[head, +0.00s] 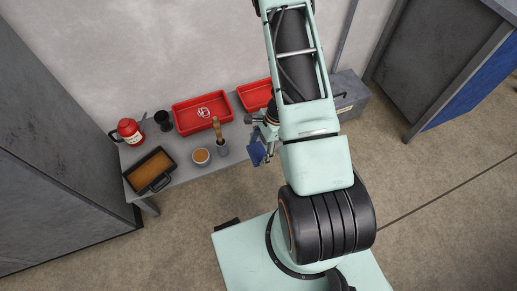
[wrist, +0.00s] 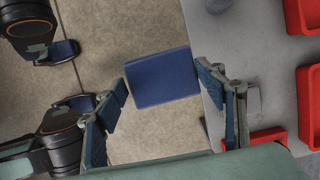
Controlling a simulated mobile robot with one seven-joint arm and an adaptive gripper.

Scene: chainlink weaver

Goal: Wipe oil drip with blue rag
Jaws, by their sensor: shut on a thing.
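The blue rag (wrist: 162,77) is a flat, dark blue square between my gripper's two fingers (wrist: 165,88) in the wrist view. My gripper (head: 265,150) is shut on it. In the head view the rag (head: 257,155) hangs at the gripper, by the front edge of the grey bench (head: 185,172). In the wrist view floor shows behind the rag, and the bench (wrist: 228,55) lies to its right. I cannot make out an oil drip in either view; my arm covers part of the bench's right end.
On the bench are a red canister (head: 128,131), a black cup (head: 162,120), red trays (head: 202,112), a black pan with brown contents (head: 150,171), a small brown-filled bowl (head: 201,156) and a wooden-handled tool (head: 217,128). A grey box (head: 350,94) is at right. Floor in front is clear.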

